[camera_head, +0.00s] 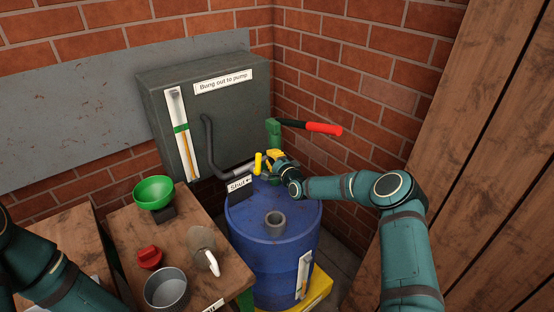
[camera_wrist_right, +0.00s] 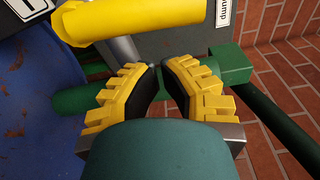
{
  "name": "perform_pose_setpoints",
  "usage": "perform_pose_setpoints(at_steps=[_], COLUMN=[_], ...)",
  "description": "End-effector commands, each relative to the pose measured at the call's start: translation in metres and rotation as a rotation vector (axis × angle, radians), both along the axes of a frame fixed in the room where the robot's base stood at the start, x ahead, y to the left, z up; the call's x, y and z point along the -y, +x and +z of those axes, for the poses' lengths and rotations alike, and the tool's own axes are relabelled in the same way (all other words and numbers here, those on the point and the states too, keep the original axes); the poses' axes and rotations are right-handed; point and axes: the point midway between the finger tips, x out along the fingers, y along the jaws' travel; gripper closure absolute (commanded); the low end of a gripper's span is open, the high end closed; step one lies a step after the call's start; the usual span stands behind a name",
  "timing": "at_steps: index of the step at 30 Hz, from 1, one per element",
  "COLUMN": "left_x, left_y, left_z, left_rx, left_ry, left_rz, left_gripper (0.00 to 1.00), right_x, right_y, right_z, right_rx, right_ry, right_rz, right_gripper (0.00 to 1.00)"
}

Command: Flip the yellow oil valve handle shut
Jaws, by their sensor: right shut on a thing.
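The yellow valve handle (camera_head: 258,164) stands upright above the blue drum (camera_head: 252,222), at the end of a grey pipe. It shows large at the upper left of the right wrist view (camera_wrist_right: 105,18), with a short grey stem beside it. My right gripper (camera_head: 272,160) is just right of the handle. In the wrist view its two fingers (camera_wrist_right: 161,72) are close together with their tips below and right of the handle. My left gripper is out of view.
A dark box (camera_head: 235,110) labelled "Bung out to pump" stands behind the drum. A "Shut" sign (camera_head: 239,184) is below the handle. A red-gripped pump lever (camera_head: 323,128) is close above my right gripper. The table holds a green funnel (camera_head: 153,191), red cap and metal cup.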

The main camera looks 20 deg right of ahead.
Motion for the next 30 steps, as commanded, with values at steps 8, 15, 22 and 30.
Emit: perform_pose_setpoints(at_steps=[8,15,22,30], left_x=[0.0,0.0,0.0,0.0], left_y=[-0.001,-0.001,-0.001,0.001], left_z=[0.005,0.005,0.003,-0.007], left_rx=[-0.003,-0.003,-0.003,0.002], left_ry=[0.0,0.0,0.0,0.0], left_rz=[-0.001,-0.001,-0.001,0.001], left_gripper=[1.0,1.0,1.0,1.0], right_x=[-0.02,-0.022,-0.024,-0.035], right_y=[-0.012,-0.014,-0.015,-0.021], right_z=[0.004,0.004,0.004,0.007], right_rx=[0.001,0.002,0.002,0.001], right_ry=[-0.002,-0.003,-0.002,-0.001], right_rz=[0.001,-0.001,0.0,0.0], right_gripper=[1.0,1.0,1.0,1.0])
